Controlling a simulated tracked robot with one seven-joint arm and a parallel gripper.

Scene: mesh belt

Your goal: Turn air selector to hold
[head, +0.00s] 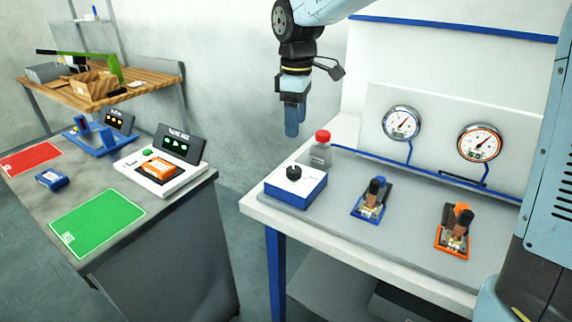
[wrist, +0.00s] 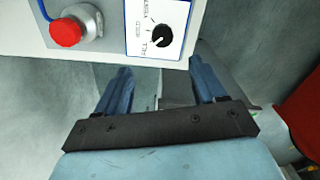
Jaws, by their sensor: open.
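The air selector is a black knob (head: 293,173) on a blue box with a white top (head: 311,184), at the near left corner of the bench. The knob also shows in the wrist view (wrist: 161,37), with printed labels beside it; FILL and HOLD are legible and a third is partly cut off. Its white mark appears to point toward the FILL side. My gripper (head: 292,122) is open and empty, above and behind the box in the head view. In the wrist view its two blue fingers (wrist: 160,75) are apart, just short of the box edge, not touching the knob.
Blue (head: 371,202) and orange (head: 456,232) lever clamps sit to the right, below two gauges (head: 402,124). A separate grey counter (head: 150,225) stands left, across a floor gap.

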